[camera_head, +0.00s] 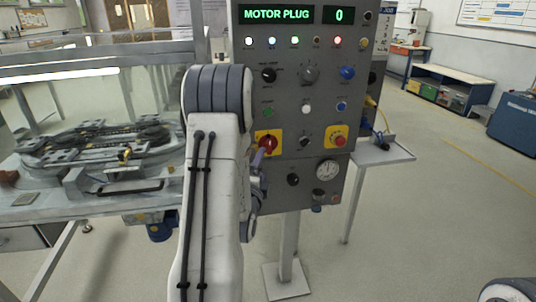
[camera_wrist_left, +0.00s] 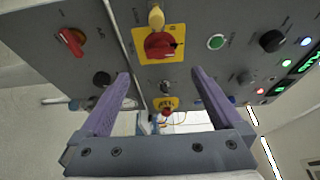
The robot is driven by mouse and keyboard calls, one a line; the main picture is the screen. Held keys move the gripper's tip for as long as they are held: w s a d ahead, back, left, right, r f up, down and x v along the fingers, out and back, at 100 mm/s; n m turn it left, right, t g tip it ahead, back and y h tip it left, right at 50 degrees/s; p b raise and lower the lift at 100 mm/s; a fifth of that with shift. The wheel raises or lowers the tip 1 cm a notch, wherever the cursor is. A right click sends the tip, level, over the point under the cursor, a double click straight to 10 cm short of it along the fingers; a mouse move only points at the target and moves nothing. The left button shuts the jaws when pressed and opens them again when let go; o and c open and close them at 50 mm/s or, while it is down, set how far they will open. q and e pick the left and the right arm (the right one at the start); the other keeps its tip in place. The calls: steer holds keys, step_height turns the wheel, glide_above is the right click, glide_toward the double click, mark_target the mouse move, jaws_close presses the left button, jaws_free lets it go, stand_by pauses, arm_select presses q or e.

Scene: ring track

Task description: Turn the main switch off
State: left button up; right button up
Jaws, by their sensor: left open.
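The main switch, a red rotary knob (camera_head: 267,143) on a yellow plate, is on the left side of the grey control panel (camera_head: 325,100). It also shows in the left wrist view as a red knob (camera_wrist_left: 160,45) on its yellow plate, upper middle. My left gripper (camera_wrist_left: 161,75) is open, with its two purple fingers apart on either side of the knob's direction and nothing between them. In the head view one purple finger (camera_head: 258,157) shows just below the knob; my arm hides the rest. Whether the fingers touch the panel I cannot tell. My right gripper is out of view.
A red button on a yellow plate (camera_head: 338,137) sits right of the switch. A gauge (camera_head: 327,170) is lower, and a display (camera_head: 279,14) reads MOTOR PLUG. Another red switch (camera_wrist_left: 72,40) is at left in the wrist view. The ring track (camera_head: 100,145) stands left.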

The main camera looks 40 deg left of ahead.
mark_target(269, 148)
arm_select(q)
steer(key=x, duration=0.9)
steer(key=shift+r, duration=0.1)
steer(key=shift+w+a, duration=0.2)
steer(key=shift+w, duration=0.3)
steer(key=c, duration=1.4)
